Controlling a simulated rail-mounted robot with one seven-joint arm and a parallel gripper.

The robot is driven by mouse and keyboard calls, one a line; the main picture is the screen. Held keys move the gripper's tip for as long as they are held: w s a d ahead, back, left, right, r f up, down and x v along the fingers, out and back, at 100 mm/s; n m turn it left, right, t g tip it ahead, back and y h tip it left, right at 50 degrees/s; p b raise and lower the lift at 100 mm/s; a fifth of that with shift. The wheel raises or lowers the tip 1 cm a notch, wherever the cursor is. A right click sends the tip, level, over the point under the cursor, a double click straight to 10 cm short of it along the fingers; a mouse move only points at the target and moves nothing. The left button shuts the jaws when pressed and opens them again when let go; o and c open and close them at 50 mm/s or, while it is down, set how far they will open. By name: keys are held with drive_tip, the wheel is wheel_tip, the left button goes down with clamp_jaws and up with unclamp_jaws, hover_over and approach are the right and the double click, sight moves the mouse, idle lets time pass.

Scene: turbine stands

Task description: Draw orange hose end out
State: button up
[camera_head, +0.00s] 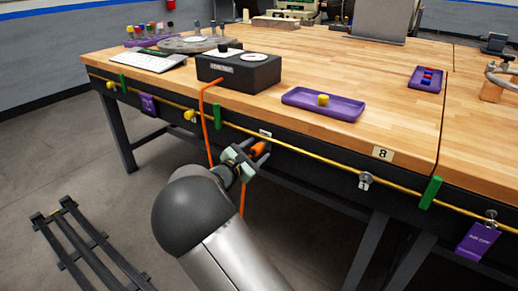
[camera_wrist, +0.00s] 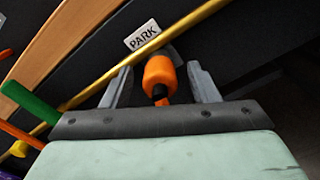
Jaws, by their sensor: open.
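The orange hose end (camera_wrist: 159,74) is a rounded orange fitting at the table's front edge, below a white PARK label (camera_wrist: 142,35). It also shows in the head view (camera_head: 258,148). My gripper (camera_wrist: 162,80) is open, with one finger on each side of the hose end and a gap visible at both sides. In the head view my gripper (camera_head: 252,156) is at the front apron. The orange hose (camera_head: 206,125) runs down from the black box (camera_head: 238,70) on the table and shows again below my gripper. Whatever holds the fitting is mostly hidden behind it.
A yellow rail (camera_head: 310,156) runs along the table's front, with green brackets (camera_head: 430,192) on it. A purple tray (camera_head: 323,104) with a yellow piece lies on the wooden table. A dark rack (camera_head: 85,250) lies on the floor at left.

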sight(254, 152)
clamp_jaws()
drive_tip(key=shift+s+a, duration=0.1)
drive_tip(key=shift+s, duration=0.05)
drive_tip(key=shift+s+a, duration=0.2)
drive_tip(key=shift+s, duration=0.05)
drive_tip(key=shift+s+a, duration=0.1)
drive_tip(key=shift+s, duration=0.05)
drive_tip(key=shift+p+v, duration=0.3)
drive_tip(key=shift+v, duration=1.1)
